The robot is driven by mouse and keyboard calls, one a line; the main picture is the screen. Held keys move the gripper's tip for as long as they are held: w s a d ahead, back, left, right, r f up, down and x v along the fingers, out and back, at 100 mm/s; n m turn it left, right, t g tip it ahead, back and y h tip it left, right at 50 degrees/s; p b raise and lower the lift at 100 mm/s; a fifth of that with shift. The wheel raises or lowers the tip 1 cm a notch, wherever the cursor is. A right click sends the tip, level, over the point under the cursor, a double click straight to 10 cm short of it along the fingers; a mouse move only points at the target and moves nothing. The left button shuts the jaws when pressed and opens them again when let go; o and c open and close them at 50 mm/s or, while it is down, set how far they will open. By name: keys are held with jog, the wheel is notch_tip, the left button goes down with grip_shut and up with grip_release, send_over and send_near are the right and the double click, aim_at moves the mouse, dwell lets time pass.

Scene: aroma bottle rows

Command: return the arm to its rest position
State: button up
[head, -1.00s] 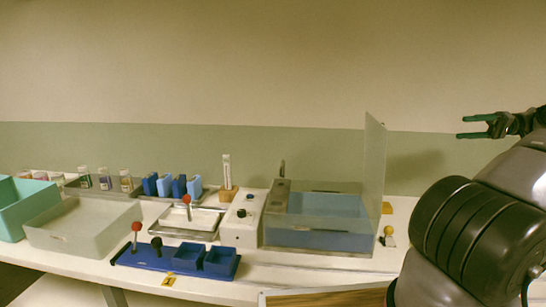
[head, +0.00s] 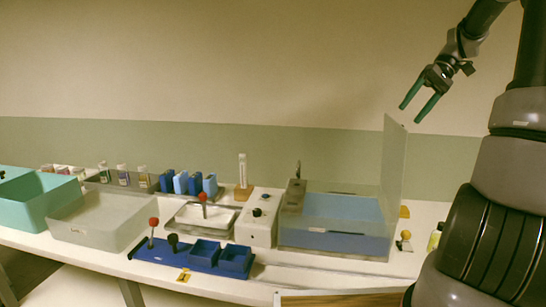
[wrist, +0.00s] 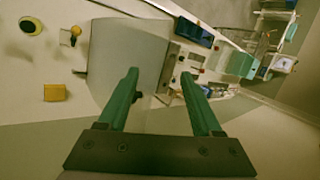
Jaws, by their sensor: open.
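My gripper (head: 419,107) has green fingers and is open and empty. In the head view it hangs in the air at the upper right, above the clear upright panel of the water bath, pointing down and to the left. The wrist view shows both fingers (wrist: 162,100) apart with nothing between them. My arm rises at the right side of the head view and bends over at the top.
A white bench (head: 200,282) runs along the wall. On it stand a clear-walled bath (head: 335,240) with an upright panel (head: 393,165), a white control box (head: 261,218), a blue holder (head: 165,252), a grey bin (head: 98,228) and a teal bin (head: 38,210). The air around the gripper is free.

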jog(key=s+a+r+m+t+h, duration=0.2)
jog(key=s+a+t, duration=0.2)
jog(key=s+a, duration=0.3)
jog(key=s+a+r+m+t+h, duration=0.2)
jog(key=s+a, duration=0.6)
jog(key=s, duration=0.5)
jog(key=t+h, duration=0.1)
jog(key=t, duration=0.1)
jog(key=shift+r+m+t, duration=0.25)
jog(key=shift+m+t, duration=0.15)
